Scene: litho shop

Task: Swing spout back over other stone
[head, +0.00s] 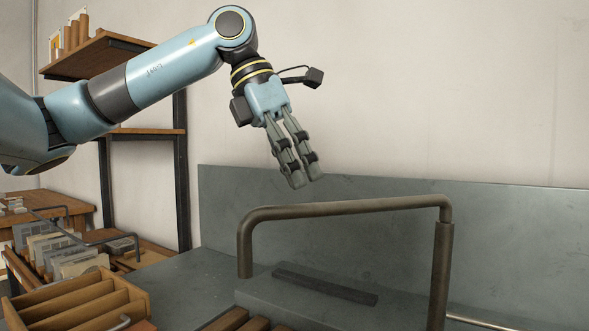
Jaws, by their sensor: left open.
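The spout (345,208) is a dull brown-grey metal pipe. It rises from an upright post (440,270) at the right, runs level to the left and bends down to an open end (245,262). The spout's left end hangs over or in front of a grey slab-like surface (260,295); I cannot tell whether this is a stone. My left gripper (305,182) is open and empty, pointing down above the spout's middle, apart from it. My right gripper is not in view.
A dark flat bar (325,285) lies on the grey surface under the spout. A grey backsplash (530,225) stands behind. Wooden slats (240,320), a wooden rack (75,305) and upright slabs (60,250) are at lower left. Shelves (100,55) stand at the wall.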

